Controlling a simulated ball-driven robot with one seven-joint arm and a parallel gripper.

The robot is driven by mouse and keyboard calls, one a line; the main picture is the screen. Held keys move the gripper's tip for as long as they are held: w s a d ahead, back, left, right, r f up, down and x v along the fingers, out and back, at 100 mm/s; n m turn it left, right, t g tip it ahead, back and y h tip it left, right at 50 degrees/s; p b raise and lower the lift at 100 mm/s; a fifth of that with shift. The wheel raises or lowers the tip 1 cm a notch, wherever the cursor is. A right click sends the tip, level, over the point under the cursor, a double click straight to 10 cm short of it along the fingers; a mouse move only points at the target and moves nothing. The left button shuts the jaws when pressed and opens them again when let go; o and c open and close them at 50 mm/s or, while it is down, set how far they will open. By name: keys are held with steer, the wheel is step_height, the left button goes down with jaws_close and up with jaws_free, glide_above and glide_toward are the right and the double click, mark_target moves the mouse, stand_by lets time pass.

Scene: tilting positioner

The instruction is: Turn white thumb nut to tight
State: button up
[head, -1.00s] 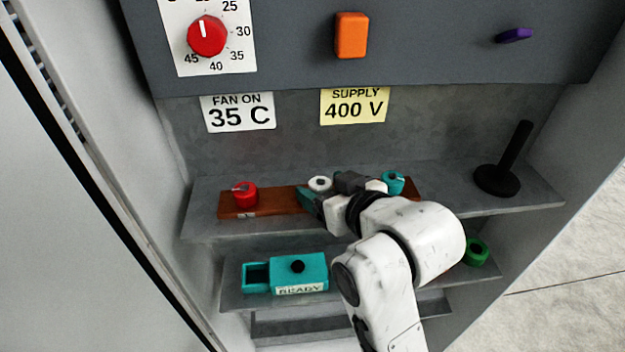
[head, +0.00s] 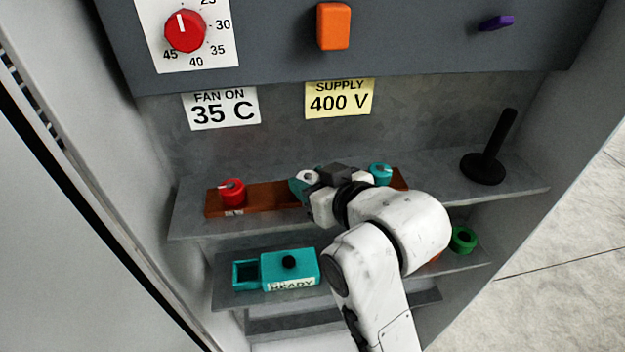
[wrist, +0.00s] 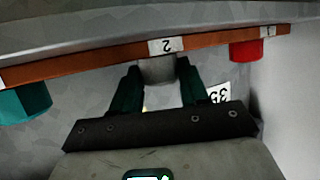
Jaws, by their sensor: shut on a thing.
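The white thumb nut (head: 307,176) sits on the brown wooden rail (head: 262,196) on the upper shelf, between a red nut (head: 232,193) and a teal nut (head: 381,174). In the wrist view the white nut (wrist: 158,70) is at the label "2" and lies between the two dark green fingers. My gripper (wrist: 155,80) is shut on it, one finger on each side. In the head view my gripper (head: 301,187) and wrist hide part of the nut and of the rail behind it.
A teal box (head: 291,269) marked READY with a black knob is on the lower shelf. A green ring (head: 463,240) is at its right. A black stand (head: 483,168) with an upright rod is at the upper shelf's right. The panel with the red dial (head: 185,31) is above.

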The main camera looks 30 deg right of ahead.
steer(key=shift+a+f+m+h, duration=0.1)
steer(key=shift+m+h, duration=0.2)
steer(key=shift+h, duration=0.1)
steer(key=shift+a+m+h+b, duration=0.1)
steer(key=shift+m+h+b, duration=0.4)
steer(key=shift+h, duration=0.1)
steer(key=m+h, duration=0.1)
steer(key=m+h+b, duration=0.1)
steer(key=m+h, duration=0.1)
steer(key=m+g+h+b, duration=0.1)
steer(key=shift+w+a+f+h, duration=0.1)
steer(key=shift+a+h, duration=0.2)
steer(key=shift+h, duration=0.1)
steer(key=m+g+h+b, duration=0.2)
steer(key=m, duration=0.1)
steer(key=m+g+h+b, duration=0.2)
steer(key=m+h, duration=0.1)
steer(key=shift+w+a+g, duration=0.2)
steer(key=shift+g, duration=0.2)
steer(key=shift+m+h, duration=0.3)
steer(key=shift+m, duration=0.1)
steer(key=o, duration=1.1)
steer(key=shift+r, duration=0.2)
steer(key=shift+c, duration=0.2)
steer(key=shift+a, duration=0.1)
steer(key=b+v, duration=0.2)
steer(key=v, duration=0.8)
steer(key=shift+s+a+r, duration=0.15)
steer(key=shift+a, duration=0.15)
